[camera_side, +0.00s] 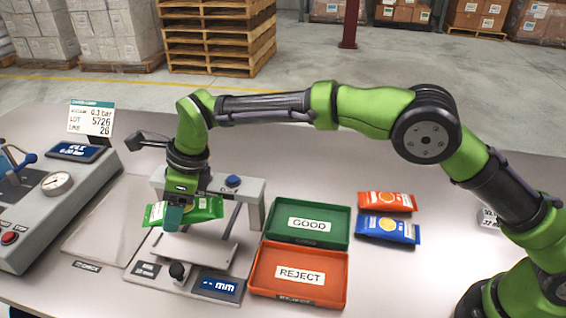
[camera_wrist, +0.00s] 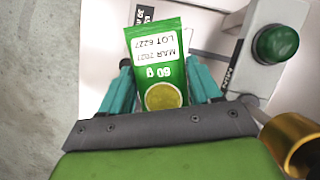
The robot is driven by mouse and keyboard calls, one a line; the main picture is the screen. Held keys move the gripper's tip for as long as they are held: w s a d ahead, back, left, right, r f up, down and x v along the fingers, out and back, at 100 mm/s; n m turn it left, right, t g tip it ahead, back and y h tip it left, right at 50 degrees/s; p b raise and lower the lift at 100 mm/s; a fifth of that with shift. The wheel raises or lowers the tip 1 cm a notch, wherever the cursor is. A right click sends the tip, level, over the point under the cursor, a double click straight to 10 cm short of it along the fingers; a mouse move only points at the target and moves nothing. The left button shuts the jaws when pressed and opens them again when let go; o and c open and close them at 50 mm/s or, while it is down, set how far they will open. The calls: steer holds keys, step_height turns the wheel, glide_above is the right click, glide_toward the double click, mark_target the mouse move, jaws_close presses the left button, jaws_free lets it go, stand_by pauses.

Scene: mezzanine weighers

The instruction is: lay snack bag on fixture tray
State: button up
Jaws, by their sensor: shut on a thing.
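The green snack bag (camera_side: 207,209) is held in my gripper (camera_side: 174,214) above the measuring fixture in the side view. The fixture tray seems to be the pale flat plate (camera_side: 192,250) at the fixture's front, below the bag. A gap shows between bag and plate. My gripper hides part of the bag and the fixture's back.
A green GOOD tray (camera_side: 335,242) and an orange REJECT tray (camera_side: 262,291) stand right of the fixture. Orange (camera_side: 387,202) and blue (camera_side: 388,230) bags lie beyond them. A gauge unit (camera_side: 40,205) stands left. The fixture's upright frame (camera_side: 255,195) and knob (camera_side: 178,272) are close by.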

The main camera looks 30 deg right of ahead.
mark_target(180, 250)
steer(key=shift+x, duration=0.8)
steer(key=shift+s+d+f, duration=0.1)
steer(key=shift+d+f, duration=0.05)
steer(key=shift+f, duration=3.15)
steer(key=shift+f, duration=0.6)
steer(key=o, duration=1.2)
steer(key=shift+s+r, duration=0.1)
